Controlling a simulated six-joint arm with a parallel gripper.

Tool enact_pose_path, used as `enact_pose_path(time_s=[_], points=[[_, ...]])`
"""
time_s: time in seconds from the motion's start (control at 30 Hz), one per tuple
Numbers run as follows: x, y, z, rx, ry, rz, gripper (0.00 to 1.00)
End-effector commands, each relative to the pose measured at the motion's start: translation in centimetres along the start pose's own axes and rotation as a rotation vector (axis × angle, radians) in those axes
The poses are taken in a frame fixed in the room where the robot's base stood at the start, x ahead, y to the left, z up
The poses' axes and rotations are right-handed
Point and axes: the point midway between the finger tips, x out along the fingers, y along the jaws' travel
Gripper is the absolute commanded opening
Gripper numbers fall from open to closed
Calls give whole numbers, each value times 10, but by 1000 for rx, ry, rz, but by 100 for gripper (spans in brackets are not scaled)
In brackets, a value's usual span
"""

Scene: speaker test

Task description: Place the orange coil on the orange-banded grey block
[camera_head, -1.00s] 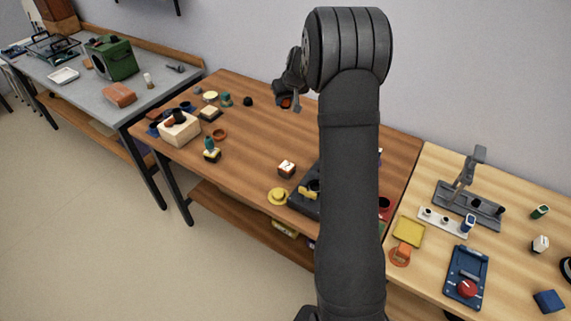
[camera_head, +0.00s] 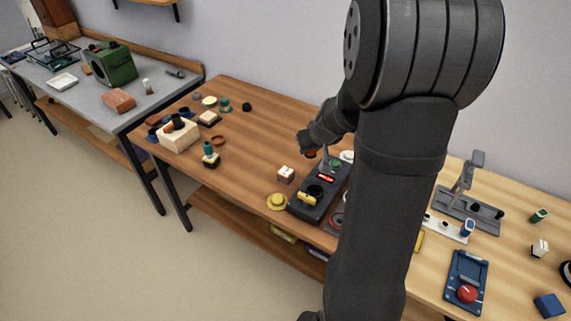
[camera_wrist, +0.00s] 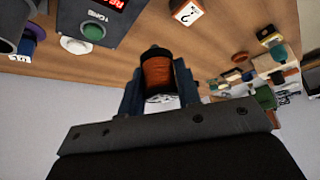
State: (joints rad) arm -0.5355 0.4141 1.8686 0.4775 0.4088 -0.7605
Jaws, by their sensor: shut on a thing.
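The orange coil (camera_wrist: 157,73), a ribbed orange-brown cylinder with a dark end, is between the two fingers of my gripper (camera_wrist: 158,88) in the wrist view. My gripper is shut on it. In the head view, my gripper (camera_head: 311,149) is above the brown table, near the back end of a dark device, with a bit of the orange coil (camera_head: 311,154) showing beneath it. I cannot make out the orange-banded grey block with certainty in either view; my arm hides part of the tables.
The dark device (camera_head: 313,205) has a red display and a green button (camera_wrist: 93,31). A white cube with a question mark (camera_head: 286,174) and a yellow round thing (camera_head: 278,202) are left of it. A pale crate (camera_head: 178,139) stands farther left. The brown table's middle is clear.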

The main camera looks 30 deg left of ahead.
Motion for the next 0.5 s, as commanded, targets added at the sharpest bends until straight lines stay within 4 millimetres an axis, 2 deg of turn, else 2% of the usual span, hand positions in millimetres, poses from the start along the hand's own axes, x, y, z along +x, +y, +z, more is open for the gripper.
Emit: enact_pose_path(time_s=[0.03,0.2,0.33,0.5], points=[[12,-12,-3,-6,-3,-4,8],[44,-39,-14,-5,-3,-3,8],[61,-53,-20,-4,-1,-1,8],[71,-60,-21,-1,0,0,8]])
